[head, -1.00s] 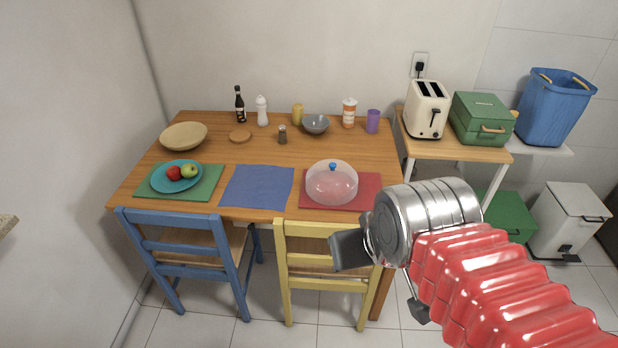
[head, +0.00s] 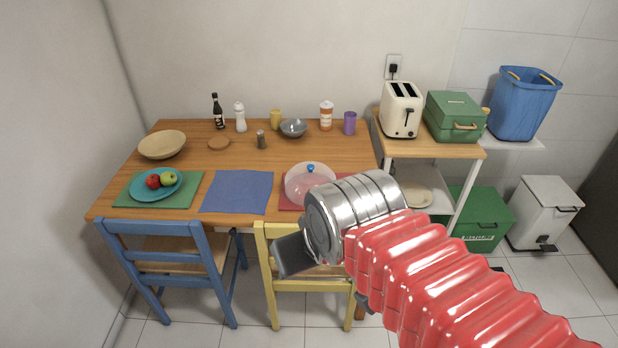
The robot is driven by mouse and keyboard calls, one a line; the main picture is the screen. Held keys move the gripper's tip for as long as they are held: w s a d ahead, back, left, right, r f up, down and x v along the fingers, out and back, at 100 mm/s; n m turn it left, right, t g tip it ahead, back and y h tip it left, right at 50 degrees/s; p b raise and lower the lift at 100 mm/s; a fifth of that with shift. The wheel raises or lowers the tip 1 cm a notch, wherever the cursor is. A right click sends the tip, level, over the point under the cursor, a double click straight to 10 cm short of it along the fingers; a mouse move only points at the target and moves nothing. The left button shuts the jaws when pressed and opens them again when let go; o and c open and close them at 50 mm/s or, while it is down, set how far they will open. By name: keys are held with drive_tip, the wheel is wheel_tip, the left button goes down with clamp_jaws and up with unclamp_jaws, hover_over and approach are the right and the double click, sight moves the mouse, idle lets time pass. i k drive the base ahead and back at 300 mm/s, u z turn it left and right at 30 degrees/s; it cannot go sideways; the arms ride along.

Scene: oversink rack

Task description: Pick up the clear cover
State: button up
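The clear cover (head: 297,182) is a transparent dome with a blue knob (head: 310,169) on top. It sits on the red placemat (head: 286,198) at the right front of the wooden table. A pinkish shape shows through it, too unclear to name. My gripper (head: 318,282) is in front of the table, over the yellow chair and nearer to me than the cover. My silver wrist hides the cover's lower right part and much of the red mat. One dark finger shows at the left and only a bit of the other, so the opening cannot be judged.
A blue placemat (head: 237,191) lies empty left of the cover. A teal plate with fruit (head: 156,185) is farther left. A blue chair (head: 170,262) and a yellow chair (head: 262,262) stand at the front edge. A grey bowl (head: 293,128) and a purple cup (head: 349,123) are behind.

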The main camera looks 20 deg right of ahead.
sight(303, 176)
drive_tip(key=z, duration=0.05)
drive_tip(key=i, duration=1)
drive_tip(key=u, duration=0.05)
